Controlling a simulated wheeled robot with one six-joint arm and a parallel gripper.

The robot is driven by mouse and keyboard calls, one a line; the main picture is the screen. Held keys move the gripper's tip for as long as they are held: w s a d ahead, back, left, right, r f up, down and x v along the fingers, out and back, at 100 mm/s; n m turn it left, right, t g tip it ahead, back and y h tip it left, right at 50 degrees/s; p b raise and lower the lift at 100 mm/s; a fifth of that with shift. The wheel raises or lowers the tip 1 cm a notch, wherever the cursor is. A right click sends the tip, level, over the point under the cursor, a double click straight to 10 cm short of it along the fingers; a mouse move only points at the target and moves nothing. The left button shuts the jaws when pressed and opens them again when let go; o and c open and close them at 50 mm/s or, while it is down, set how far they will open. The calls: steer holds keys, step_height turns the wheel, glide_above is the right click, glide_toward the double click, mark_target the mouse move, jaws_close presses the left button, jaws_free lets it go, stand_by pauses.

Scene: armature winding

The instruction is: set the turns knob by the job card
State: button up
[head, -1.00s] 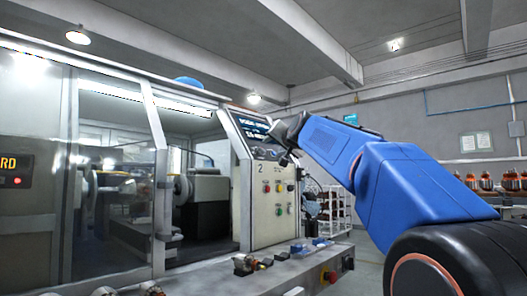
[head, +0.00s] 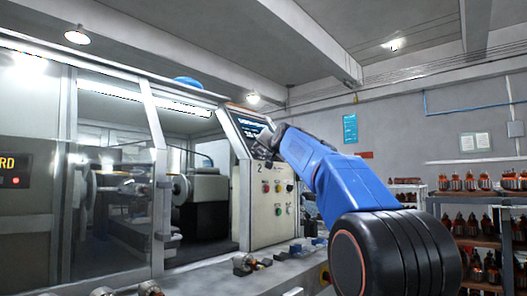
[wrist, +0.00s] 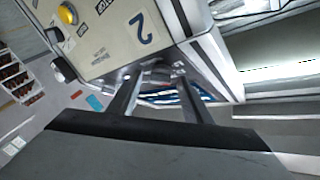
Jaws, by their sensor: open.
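The winding machine's control panel (head: 262,215) is pale, with coloured buttons and a "2". In the wrist view the panel (wrist: 110,45) is tilted, and the "2" (wrist: 141,28) is turned over. The dark display (head: 246,124) has white text too small to read; part of the blue-and-white display (wrist: 172,95) shows between my fingers. My gripper (head: 266,146) is at the panel's upper part, in front of the display's lower edge. In the wrist view its fingers (wrist: 155,76) are apart, with no object clearly held. I cannot pick out the turns knob or a readable job card.
A yellow button (wrist: 68,14) and a dark round control (wrist: 62,68) lie left in the wrist view. The bench ledge (head: 215,270) below the panel carries small parts. Glass guards (head: 110,180) stand at left. Shelves with wound armatures (head: 485,183) stand at right.

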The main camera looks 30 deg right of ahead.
steer(key=c, duration=1.1)
steer(key=shift+o, duration=0.2)
steer(key=shift+d+n+t+y, duration=0.1)
steer(key=shift+n+t+y, duration=0.2)
steer(key=shift+n+y, duration=0.45)
steer(key=shift+d+f+n+t+y, duration=0.15)
steer(key=shift+n+y, duration=0.55)
steer(key=shift+n, duration=0.35)
steer(key=shift+d+n+t+y, duration=0.1)
steer(key=shift+n+t+y, duration=0.1)
steer(key=shift+n+y, duration=0.65)
steer(key=shift+d+f+n+t+y, duration=0.15)
steer(key=shift+n+y, duration=0.35)
steer(key=shift+n, duration=0.75)
steer(key=shift+w+d+n+g+y, duration=0.1)
steer(key=shift+d+n+g+y, duration=0.05)
steer(key=shift+n+y, duration=1.05)
steer(key=shift+d+n+g+y, duration=0.1)
steer(key=shift+n+g+y, duration=0.05)
steer(key=shift+n+y, duration=1.05)
steer(key=shift+n, duration=0.4)
steer(key=o, duration=1.1)
steer(key=shift+r, duration=0.1)
steer(key=shift+c, duration=0.2)
